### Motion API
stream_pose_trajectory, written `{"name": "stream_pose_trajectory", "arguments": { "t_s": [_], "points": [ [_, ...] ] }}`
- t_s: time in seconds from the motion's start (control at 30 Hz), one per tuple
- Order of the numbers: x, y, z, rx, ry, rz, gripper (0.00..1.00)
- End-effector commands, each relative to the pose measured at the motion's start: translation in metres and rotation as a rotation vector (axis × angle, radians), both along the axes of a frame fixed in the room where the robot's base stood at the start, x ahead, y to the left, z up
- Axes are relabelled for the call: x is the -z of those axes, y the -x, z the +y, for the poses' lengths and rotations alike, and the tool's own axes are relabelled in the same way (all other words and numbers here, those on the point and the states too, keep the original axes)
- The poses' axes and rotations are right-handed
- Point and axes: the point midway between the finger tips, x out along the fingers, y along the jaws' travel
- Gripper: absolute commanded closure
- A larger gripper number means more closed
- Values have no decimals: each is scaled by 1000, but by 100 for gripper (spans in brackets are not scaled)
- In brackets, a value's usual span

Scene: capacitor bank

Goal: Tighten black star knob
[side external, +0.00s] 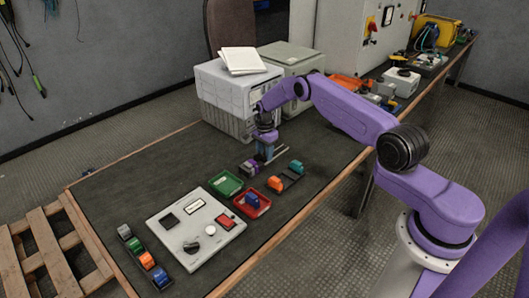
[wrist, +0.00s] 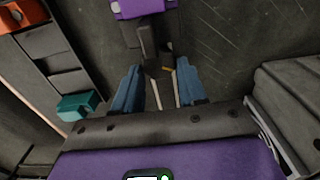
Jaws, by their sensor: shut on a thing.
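My gripper (wrist: 158,78) has its blue fingers on either side of a small dark part (wrist: 152,68) and is shut on it. The part sits at the end of a purple and black fixture with two pale thin rods (wrist: 156,97). In the side view my gripper (side external: 265,152) points down at the mat beside the purple fixture (side external: 249,167). I cannot make out a star shape, so I cannot tell if the held part is the black star knob. A dark round knob (side external: 191,246) is on the light grey panel (side external: 170,248), away from my gripper.
A rack with orange and teal blocks (side external: 287,177) stands close to the right of my gripper. Green (side external: 225,184) and red (side external: 252,203) trays lie toward the panel. A white-grey case (side external: 225,95) stands behind my gripper.

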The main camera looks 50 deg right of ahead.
Motion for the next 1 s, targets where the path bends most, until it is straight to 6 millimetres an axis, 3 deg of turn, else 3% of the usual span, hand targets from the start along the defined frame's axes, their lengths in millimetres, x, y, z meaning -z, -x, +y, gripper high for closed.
{"name": "stream_pose_trajectory", "arguments": {
  "t_s": [0.23,0.5,0.87,1.0],
  "points": [
    [0,0,1,10,-1,2,95],
    [0,2,1,215,-1,3,95],
    [0,3,1,259,-1,4,95],
    [1,4,2,368,-1,4,95]
  ]
}}
